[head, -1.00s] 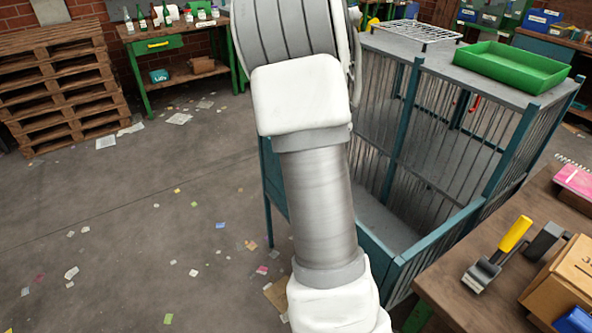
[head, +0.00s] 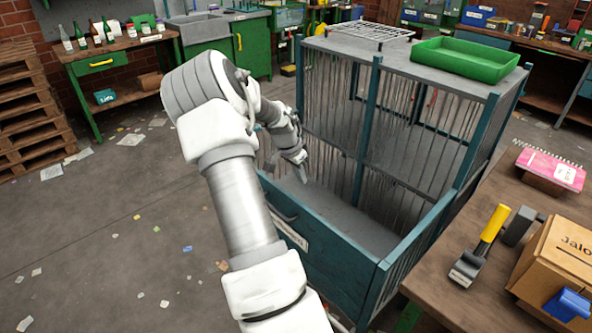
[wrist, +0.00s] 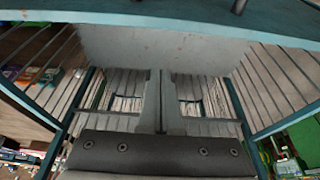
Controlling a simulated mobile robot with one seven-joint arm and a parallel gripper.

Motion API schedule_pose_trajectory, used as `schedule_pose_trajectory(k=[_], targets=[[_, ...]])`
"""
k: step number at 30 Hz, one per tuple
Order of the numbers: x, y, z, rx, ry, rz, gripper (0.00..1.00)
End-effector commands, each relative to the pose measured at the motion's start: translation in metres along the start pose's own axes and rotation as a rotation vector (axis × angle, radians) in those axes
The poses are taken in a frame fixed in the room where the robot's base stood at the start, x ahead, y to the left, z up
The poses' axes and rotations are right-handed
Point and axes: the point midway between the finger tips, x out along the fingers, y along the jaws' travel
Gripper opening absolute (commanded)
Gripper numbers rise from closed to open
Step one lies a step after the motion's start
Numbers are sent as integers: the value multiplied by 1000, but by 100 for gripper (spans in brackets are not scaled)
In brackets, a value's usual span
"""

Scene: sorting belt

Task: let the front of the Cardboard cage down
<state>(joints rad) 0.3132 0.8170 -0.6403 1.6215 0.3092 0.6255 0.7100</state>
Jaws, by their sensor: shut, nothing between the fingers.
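The cage (head: 373,115) is a teal frame with thin grey bars and a grey floor. Its low teal front panel (head: 325,262) stands upright, with a dark handle (head: 279,208) and a white label too small to read. My gripper (head: 303,176) appears over the panel's top edge at the cage's left part; whether it touches anything is unclear. In the wrist view my gripper (wrist: 160,74) has its two fingers close together, with nothing between them. A teal rail (wrist: 170,18) of the cage crosses the top of that view, with the grey floor (wrist: 120,48) below it.
A green tray (head: 465,58) and a wire rack (head: 365,33) lie on the cage's top. A wooden table (head: 440,310) at right, close to the cage, bears a yellow-handled tool (head: 482,245) and a cardboard box (head: 555,255). Open floor (head: 120,240) lies left, with paper scraps.

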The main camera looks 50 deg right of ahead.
Motion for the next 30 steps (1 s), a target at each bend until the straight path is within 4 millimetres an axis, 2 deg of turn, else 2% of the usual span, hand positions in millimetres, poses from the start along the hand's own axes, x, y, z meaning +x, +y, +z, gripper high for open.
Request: schedule_pose_trajectory(k=[1,4,9,12,30], targets=[[15,1,0,1,-1,3,0],[35,1,0,2,0,2,0],[23,-1,25,-3,-1,-2,0],[20,-1,32,-2,0,-2,0],[18,0,39,-1,6,0,0]])
